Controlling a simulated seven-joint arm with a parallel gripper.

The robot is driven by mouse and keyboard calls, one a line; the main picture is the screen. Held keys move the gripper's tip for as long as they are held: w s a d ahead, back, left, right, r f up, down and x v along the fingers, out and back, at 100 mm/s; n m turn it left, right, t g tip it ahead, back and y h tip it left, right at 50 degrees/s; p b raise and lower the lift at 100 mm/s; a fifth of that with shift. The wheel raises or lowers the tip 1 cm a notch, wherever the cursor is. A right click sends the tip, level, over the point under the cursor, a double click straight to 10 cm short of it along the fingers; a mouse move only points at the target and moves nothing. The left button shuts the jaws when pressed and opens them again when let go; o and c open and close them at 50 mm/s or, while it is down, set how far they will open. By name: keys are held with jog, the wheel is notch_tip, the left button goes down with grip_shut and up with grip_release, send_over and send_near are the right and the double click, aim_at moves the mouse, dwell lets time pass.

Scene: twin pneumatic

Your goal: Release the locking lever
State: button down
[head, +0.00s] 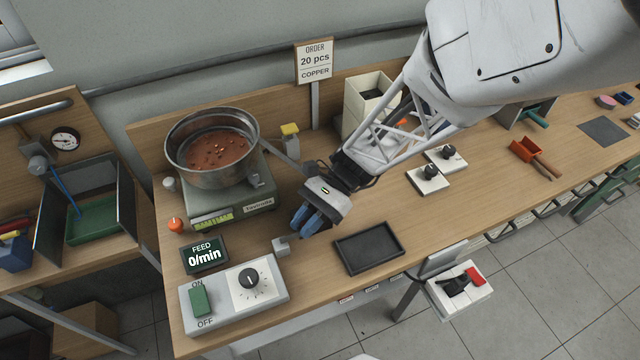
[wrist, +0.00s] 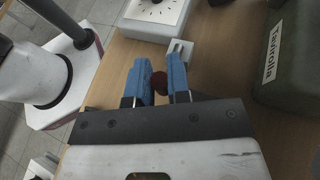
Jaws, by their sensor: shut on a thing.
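My gripper (head: 308,222) is low over the bench, between the feeder base and the black tray. Its two blue fingers also show in the wrist view (wrist: 160,68). They are shut on a dark red round knob (wrist: 158,83), which sits between them. What the knob is attached to is hidden, so I cannot tell whether it belongs to the locking lever. A small grey block (head: 282,246) stands just beyond the fingertips, and it also shows in the wrist view (wrist: 180,50). A red-handled black lever device (head: 460,287) is on a white plate below the bench's front edge.
A metal bowl (head: 212,128) of copper pieces sits on the green feeder base (head: 230,198) to the left. A FEED display (head: 205,255) reads 0/min. A switch-and-dial box (head: 232,297) is at front left. The black tray (head: 369,248) lies right of the gripper.

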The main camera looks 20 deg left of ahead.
jog(key=c, duration=1.1)
grip_release()
jog(key=shift+s+d+m+t+y, duration=0.2)
jog(key=shift+m+t+y, duration=0.1)
jog(key=shift+m+y, duration=0.2)
